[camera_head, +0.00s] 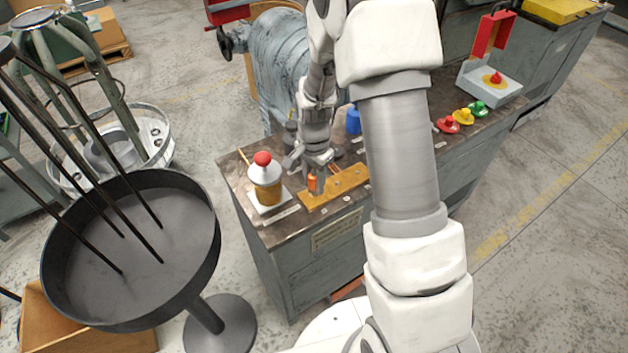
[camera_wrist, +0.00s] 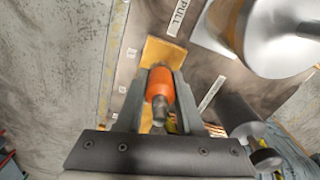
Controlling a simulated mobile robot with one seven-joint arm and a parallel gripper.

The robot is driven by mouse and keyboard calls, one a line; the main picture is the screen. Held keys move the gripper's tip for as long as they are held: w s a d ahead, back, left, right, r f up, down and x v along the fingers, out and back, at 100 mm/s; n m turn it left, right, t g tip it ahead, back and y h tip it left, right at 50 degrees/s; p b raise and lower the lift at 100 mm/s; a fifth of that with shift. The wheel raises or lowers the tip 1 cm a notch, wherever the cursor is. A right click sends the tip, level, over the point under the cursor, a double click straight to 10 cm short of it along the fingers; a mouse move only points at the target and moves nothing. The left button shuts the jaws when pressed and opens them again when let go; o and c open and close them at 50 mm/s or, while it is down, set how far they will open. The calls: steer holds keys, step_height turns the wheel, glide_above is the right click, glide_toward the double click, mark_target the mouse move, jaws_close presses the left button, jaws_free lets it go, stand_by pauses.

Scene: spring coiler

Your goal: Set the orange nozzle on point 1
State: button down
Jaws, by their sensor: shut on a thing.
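The orange nozzle (camera_head: 312,183) is between the fingers of my gripper (camera_head: 308,165), which is shut on it. In the wrist view the orange nozzle (camera_wrist: 161,84) sits between both fingers of my gripper (camera_wrist: 160,90), with a grey metal end toward the camera. It is over or at the left end of the yellow-brown wooden board (camera_head: 345,186); whether it touches the board I cannot tell. The board also shows in the wrist view (camera_wrist: 165,50) beyond the nozzle. Small white labels lie on the bench near the board, too small to read as point 1.
A bottle with a red cap (camera_head: 265,178) stands on a white plate just left of the board. A blue cylinder (camera_head: 353,121) is behind it. Red, yellow and green buttons (camera_head: 463,117) sit farther right on the bench. The grey coiler machine (camera_head: 283,62) rises behind.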

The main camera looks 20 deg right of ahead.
steer(key=shift+f+b, duration=0.45)
steer(key=shift+f, duration=0.15)
stand_by(0.4)
steer(key=shift+c, duration=2.3)
jaws_free()
step_height(320, 180, up, 30)
steer(key=p, duration=1.2)
steer(key=shift+r+p, duration=0.25)
steer(key=shift+p, duration=0.05)
